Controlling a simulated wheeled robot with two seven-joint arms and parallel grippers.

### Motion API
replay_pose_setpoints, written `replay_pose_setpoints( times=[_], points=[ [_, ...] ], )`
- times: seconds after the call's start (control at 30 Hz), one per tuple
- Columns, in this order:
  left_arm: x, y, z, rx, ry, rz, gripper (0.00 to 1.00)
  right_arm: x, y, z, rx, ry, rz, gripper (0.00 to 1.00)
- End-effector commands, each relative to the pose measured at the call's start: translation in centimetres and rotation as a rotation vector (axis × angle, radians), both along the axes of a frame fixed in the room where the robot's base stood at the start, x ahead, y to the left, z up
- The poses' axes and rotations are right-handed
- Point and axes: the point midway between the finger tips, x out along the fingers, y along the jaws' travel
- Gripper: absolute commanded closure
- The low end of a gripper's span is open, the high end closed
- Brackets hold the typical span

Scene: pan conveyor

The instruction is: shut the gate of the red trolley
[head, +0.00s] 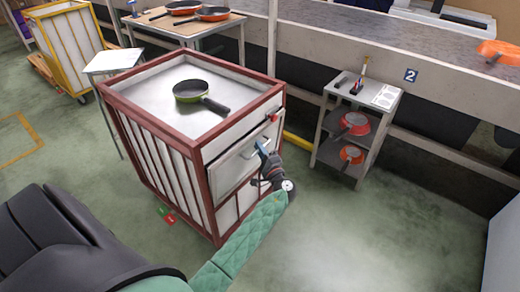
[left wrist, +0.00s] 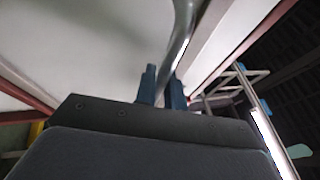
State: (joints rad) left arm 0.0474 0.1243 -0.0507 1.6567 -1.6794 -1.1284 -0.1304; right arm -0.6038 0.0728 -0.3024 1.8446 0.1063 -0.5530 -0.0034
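The red trolley (head: 112,96) is a box with a dark red frame and white slatted sides. Its gate (head: 228,167), a white panel edged in red, is on the side facing right; its upper edge seems to stand slightly out, but I cannot tell how far. A pale handle (head: 262,148) is on the gate. My left gripper (head: 262,149) is at this handle. In the left wrist view, the grey curved handle (left wrist: 183,30) runs between the two blue fingers (left wrist: 162,88), which appear closed around it. A small red part (head: 273,117) sits near the trolley's top corner. My right gripper is not seen.
A green pan (head: 191,90) lies on the trolley's top. A grey shelf stand (head: 333,122) with orange pans is at the right, before the conveyor (head: 420,40). A yellow trolley (head: 50,45) and a table (head: 150,28) stand behind. The floor at front right is clear.

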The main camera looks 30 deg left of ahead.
Motion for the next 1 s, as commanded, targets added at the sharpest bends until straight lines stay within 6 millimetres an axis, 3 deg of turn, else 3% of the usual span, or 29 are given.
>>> replay_pose_setpoints(
  times=[0.17, 0.33, 0.57, 0.6, 0.7, 1.0],
  points=[
    [0.0, 0.4, -0.1, 0.0, 0.001, 0.0, 1.0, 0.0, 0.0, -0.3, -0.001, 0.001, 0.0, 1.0],
    [0.1, 2.3, 0.2, 0.0, 0.0, 0.001, 1.0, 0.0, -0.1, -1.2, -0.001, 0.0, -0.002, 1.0],
    [0.2, 2.5, 0.5, 0.0, 0.001, 0.001, 1.0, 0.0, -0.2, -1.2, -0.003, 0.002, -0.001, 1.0],
    [0.2, 2.5, 0.5, 0.0, 0.001, 0.001, 0.87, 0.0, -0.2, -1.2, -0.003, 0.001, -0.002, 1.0],
    [0.2, 2.5, 0.5, 0.0, 0.001, 0.001, 0.68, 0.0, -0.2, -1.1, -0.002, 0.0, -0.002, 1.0],
    [0.1, 2.3, 0.4, 0.0, 0.0, 0.0, 0.68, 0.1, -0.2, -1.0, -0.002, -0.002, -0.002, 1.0]
  ],
)
